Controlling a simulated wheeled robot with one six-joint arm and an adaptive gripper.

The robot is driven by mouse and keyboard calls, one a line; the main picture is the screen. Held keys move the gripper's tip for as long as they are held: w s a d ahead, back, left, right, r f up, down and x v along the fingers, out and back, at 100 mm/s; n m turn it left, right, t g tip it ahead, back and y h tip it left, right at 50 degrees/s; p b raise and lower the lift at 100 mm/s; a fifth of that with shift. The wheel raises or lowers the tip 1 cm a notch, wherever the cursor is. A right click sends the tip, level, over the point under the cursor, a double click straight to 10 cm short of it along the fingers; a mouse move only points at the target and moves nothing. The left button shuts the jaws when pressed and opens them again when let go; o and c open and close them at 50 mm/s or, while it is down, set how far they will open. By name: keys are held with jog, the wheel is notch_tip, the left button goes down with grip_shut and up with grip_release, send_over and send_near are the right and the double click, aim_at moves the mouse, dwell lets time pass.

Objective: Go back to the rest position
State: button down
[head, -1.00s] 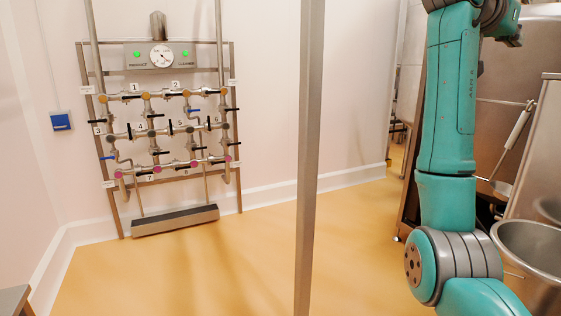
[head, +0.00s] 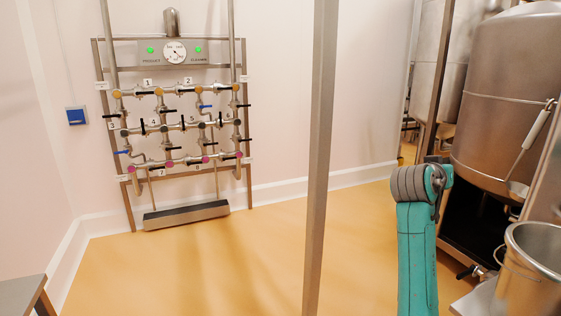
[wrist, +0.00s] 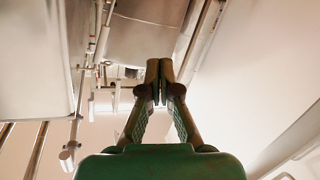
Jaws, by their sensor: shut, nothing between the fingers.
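My gripper (wrist: 159,82) shows in the wrist view, its two fingers together at the tips with nothing between them. It points toward pale wall and metal equipment and appears clear of them. In the head view my teal arm is folded low at the right, in front of the steel vessel. The gripper itself cannot be made out in the head view.
A steel post (head: 318,160) stands in the middle. A valve panel (head: 175,115) with a gauge is against the back wall. A large steel vessel (head: 505,95) and a steel bucket (head: 530,265) stand at the right. The yellow floor (head: 230,270) is clear at centre-left.

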jog(key=s+a+f+n+t+y, duration=0.1)
jog(key=s+a+f, duration=0.15)
jog(key=f, duration=0.65)
jog(key=s+a+f+n+t+y, duration=0.1)
jog(key=s+a+f+n+y, duration=0.15)
jog(key=f, duration=0.55)
jog(key=s+a+f+n+t, duration=0.1)
jog(key=a+f, duration=0.2)
jog(key=f, duration=0.6)
jog(key=s+a+f+n+y, duration=0.15)
jog(key=s+a+f, duration=0.25)
jog(key=s+f, duration=0.4)
jog(key=s+a+f+n+y, duration=0.1)
jog(key=s+a+f+y, duration=0.2)
jog(key=s+f, duration=0.5)
jog(key=s+a+f+t+y, duration=0.1)
jog(key=s+a+f+y, duration=0.15)
jog(key=s, duration=0.95)
jog(key=s+a+f+y, duration=0.1)
jog(key=s+a, duration=0.3)
jog(key=s, duration=0.7)
jog(key=w+a+r+v, duration=0.1)
jog(key=r+v, duration=0.1)
jog(key=v, duration=1.8)
jog(key=shift+r+m+y, duration=0.3)
jog(key=shift+r+y, duration=0.05)
